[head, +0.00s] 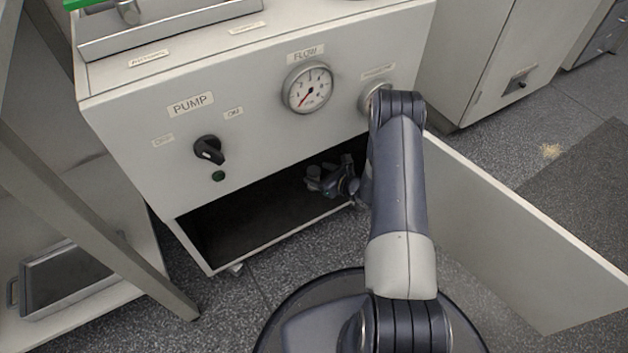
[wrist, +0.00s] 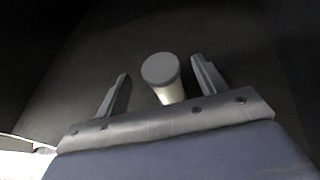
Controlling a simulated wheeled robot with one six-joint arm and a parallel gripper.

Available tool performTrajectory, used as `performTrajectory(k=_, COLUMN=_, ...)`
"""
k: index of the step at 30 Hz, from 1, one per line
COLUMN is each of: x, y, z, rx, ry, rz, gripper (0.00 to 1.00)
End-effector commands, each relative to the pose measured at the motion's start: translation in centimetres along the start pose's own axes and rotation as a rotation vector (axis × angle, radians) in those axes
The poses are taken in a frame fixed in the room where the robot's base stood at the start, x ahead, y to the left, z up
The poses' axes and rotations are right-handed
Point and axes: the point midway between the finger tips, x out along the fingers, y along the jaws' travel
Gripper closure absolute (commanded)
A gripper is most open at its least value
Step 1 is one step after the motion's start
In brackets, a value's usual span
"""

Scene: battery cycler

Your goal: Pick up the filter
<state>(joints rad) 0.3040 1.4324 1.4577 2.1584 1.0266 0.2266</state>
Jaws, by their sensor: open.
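The filter looks to be the pale cylinder with a grey round top (wrist: 163,78) in the wrist view, standing on the dark floor of the compartment. My gripper (wrist: 160,80) is open, with one finger to the left and one to the right of the cylinder. I see a gap on each side, so the fingers do not appear to touch it. The lower part of the cylinder is hidden behind the gripper's body.
The cabinet (head: 130,120) carries a pump knob (head: 209,150) and a flow gauge (head: 307,87) above the opening. Its door (head: 520,235) stands open at the right. A metal frame leg (head: 110,220) and a shelf tray (head: 65,275) are at the left.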

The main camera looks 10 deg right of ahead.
Motion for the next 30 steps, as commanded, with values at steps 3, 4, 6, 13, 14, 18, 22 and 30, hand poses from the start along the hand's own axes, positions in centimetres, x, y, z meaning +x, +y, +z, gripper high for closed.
performTrajectory(k=3, x=2.0, y=-0.1, z=-0.6, rx=-0.004, ry=-0.002, rz=0.002, gripper=0.32)
performTrajectory(k=4, x=2.5, y=-0.1, z=-0.6, rx=-0.004, ry=-0.001, rz=0.002, gripper=0.32)
performTrajectory(k=6, x=3.1, y=-0.1, z=-0.4, rx=-0.002, ry=-0.002, rz=0.001, gripper=0.32)
performTrajectory(k=13, x=3.2, y=-0.1, z=-0.2, rx=0.000, ry=-0.001, rz=-0.001, gripper=0.32)
performTrajectory(k=14, x=3.2, y=-0.1, z=-0.2, rx=0.000, ry=-0.001, rz=0.000, gripper=0.35)
performTrajectory(k=18, x=3.2, y=-0.1, z=-0.2, rx=0.000, ry=-0.001, rz=0.000, gripper=0.46)
performTrajectory(k=22, x=3.2, y=-0.1, z=-0.2, rx=0.000, ry=-0.001, rz=0.000, gripper=0.57)
performTrajectory(k=30, x=3.2, y=-0.1, z=-0.2, rx=0.000, ry=-0.001, rz=0.000, gripper=0.79)
